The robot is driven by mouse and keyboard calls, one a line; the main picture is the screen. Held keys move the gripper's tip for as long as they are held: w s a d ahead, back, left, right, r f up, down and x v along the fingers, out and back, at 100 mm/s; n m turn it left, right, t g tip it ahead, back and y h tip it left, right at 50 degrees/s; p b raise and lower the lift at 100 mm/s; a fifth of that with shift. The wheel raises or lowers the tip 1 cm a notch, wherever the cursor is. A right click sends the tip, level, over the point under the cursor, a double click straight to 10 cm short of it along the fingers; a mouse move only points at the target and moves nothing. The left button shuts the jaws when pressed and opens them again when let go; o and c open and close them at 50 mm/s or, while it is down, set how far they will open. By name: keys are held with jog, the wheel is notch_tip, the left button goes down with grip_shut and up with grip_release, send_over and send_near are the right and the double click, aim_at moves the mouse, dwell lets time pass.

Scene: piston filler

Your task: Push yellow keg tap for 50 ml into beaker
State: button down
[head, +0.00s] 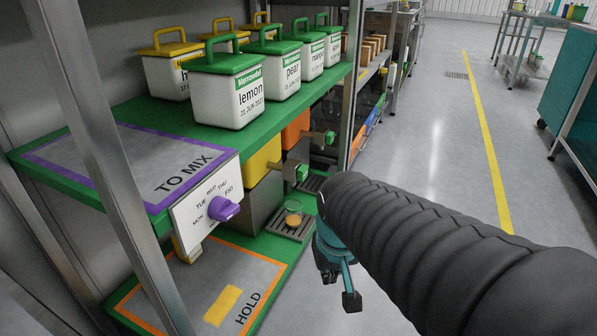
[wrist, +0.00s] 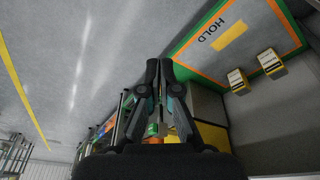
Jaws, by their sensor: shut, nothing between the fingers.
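The yellow keg (head: 262,161) sits under the green shelf. Its grey tap with a green end (head: 302,171) sticks out to the right. A small clear beaker (head: 293,215) stands on a drip tray (head: 286,231) below that tap and seems to hold a little yellowish content; the level is too small to read. My gripper (head: 340,287) is in front of the rack, lower right of the beaker and apart from the tap, partly hidden by my arm. In the wrist view its fingers (wrist: 159,68) are shut and empty.
Lidded tubs, including lemon (head: 228,98), stand on the shelf above. A purple dial (head: 223,209) and a HOLD mat (head: 205,280) are left of the tray. An orange keg (head: 295,130) with another tap is behind. The floor right of the rack is open.

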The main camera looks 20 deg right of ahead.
aim_at(304, 173)
jog(key=w+d+f+n+t+h, duration=0.1)
jog(key=w+d+f+t, duration=0.1)
jog(key=w+d+f, duration=0.95)
jog(key=w+d+f+n+t+h, duration=0.1)
jog(key=w+d+f+h, duration=0.1)
jog(key=w+d+f, duration=0.9)
jog(key=w+d+r+n+t, duration=0.1)
jog(key=w+d+r+t, duration=0.1)
jog(key=w+d, duration=0.4)
jog(key=w+a+r+n+t+y, duration=0.4)
jog(key=w+a+r+t, duration=0.1)
jog(key=w+r, duration=0.4)
jog(key=shift+w+a+r+n+t+b, duration=0.15)
jog(key=shift+w+n+t+b, duration=0.3)
jog(key=shift+t, duration=0.45)
jog(key=shift+w, duration=0.1)
jog(key=w+a+b, duration=0.1)
jog(key=w+a, duration=0.5)
